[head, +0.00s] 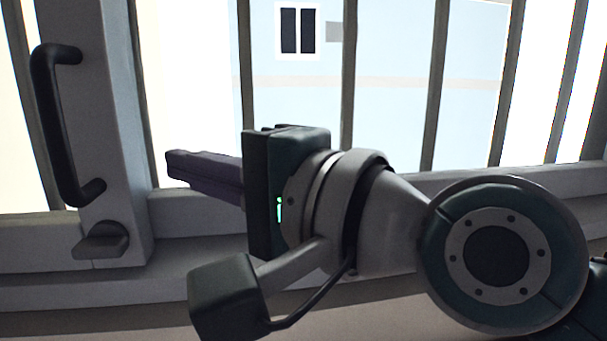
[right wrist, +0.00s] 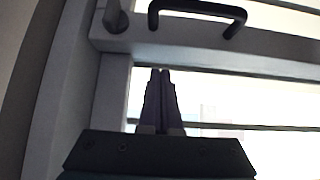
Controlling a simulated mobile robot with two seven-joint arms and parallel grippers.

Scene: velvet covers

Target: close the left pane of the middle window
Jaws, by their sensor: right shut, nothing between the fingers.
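A grey window pane's upright frame (head: 100,110) stands at the left of the head view. It bears a black bow-shaped handle (head: 48,125), which also shows at the top of the right wrist view (right wrist: 198,8). I cannot tell how far this pane stands open, or whether it is the left pane of the middle window. My right gripper (head: 170,166) is shut and empty, its dark fingers pointing left, to the right of the handle. In the right wrist view its fingertips (right wrist: 160,72) are just short of the handle's frame member, apparently apart from it. My left gripper is out of view.
A small grey latch-like block (head: 102,240) juts out below the handle. Dark vertical bars (head: 348,70) stand across the bright window openings. A grey sill (head: 190,270) runs along the bottom, behind my right arm.

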